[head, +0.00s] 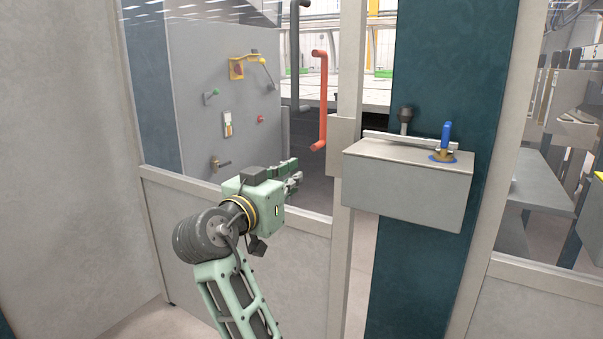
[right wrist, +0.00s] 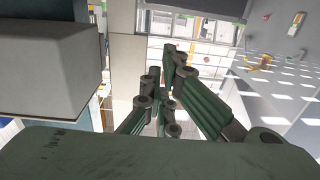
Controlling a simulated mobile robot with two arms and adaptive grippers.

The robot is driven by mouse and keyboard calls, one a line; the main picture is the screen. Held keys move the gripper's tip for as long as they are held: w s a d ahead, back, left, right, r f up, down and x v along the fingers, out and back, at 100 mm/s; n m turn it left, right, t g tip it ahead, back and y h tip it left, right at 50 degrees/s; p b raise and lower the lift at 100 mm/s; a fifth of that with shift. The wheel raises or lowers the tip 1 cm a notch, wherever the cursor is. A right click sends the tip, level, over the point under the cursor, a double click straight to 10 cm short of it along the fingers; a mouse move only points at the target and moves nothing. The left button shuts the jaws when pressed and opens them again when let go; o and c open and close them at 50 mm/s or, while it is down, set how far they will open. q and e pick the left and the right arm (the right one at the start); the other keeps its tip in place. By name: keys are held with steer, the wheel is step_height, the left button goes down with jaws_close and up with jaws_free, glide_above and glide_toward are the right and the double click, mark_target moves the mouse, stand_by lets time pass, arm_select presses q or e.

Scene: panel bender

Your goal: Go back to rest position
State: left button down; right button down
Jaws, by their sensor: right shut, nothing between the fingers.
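My right gripper (head: 293,178) is in the middle of the head view, at the end of my pale green arm, which rises from the bottom edge. It is shut with nothing held and is in front of the glazed door panel, left of the grey box. In the right wrist view its dark green fingers (right wrist: 166,85) point away from the camera, with the grey box (right wrist: 45,65) at the left. My left gripper is not in view.
The grey box (head: 405,193) with a blue-handled lever (head: 446,135) juts out from a dark teal post (head: 435,60). A red handle (head: 322,100) is left of it. Behind the glass, a grey cabinet (head: 225,60) carries knobs and switches. A plain wall (head: 65,150) stands at the left.

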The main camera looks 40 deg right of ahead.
steer(key=shift+v, duration=2.1)
